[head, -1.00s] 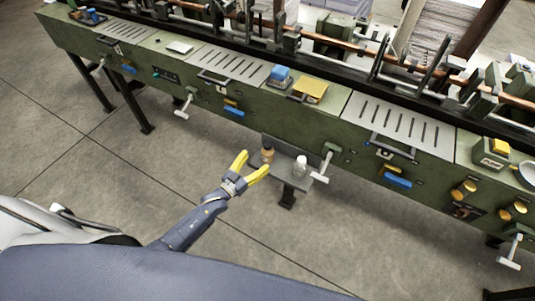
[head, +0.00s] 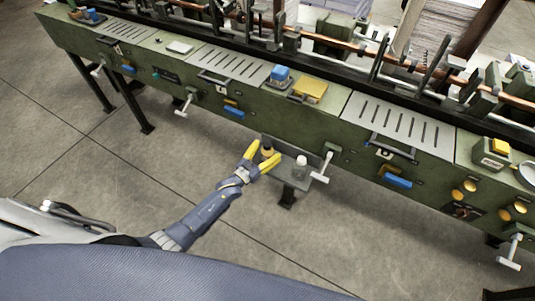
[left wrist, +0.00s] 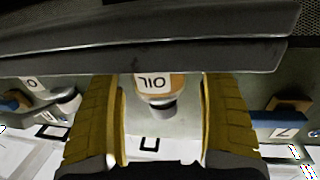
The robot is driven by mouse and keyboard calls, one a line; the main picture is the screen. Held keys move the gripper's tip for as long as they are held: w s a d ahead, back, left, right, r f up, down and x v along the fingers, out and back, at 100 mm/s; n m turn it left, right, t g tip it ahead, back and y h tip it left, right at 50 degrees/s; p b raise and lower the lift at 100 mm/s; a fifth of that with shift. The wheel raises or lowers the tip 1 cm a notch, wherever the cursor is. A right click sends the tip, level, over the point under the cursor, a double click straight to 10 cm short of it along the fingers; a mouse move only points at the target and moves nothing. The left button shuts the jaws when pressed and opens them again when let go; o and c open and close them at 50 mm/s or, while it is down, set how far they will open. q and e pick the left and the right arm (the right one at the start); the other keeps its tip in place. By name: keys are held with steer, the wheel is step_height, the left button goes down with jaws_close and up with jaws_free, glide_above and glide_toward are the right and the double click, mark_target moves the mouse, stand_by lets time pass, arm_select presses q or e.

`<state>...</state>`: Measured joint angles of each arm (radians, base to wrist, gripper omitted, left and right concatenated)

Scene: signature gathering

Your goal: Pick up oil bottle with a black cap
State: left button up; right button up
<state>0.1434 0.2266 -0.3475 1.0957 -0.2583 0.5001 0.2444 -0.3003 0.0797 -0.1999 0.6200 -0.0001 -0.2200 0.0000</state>
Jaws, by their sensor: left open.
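The oil bottle (head: 267,147) is amber and stands on a small grey shelf (head: 282,171) on the front of the green machine. In the left wrist view the oil bottle (left wrist: 155,84) appears upside down, with a white "OIL" label and a dark cap. My left gripper (head: 264,155) has yellow fingers and is open. Its fingers lie on both sides of the oil bottle in the left wrist view, with gaps visible at each side. In the head view the fingers partly hide the bottle. My right gripper is not in view.
A whitish bottle (head: 300,166) stands to the right on the same shelf. A grey crank handle (head: 322,168) sticks out beside it. The long green machine (head: 300,118) rises behind the shelf. The grey floor in front is clear.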

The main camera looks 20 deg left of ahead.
arm_select(q)
steer(key=c, duration=1.3)
steer(key=shift+r, duration=0.1)
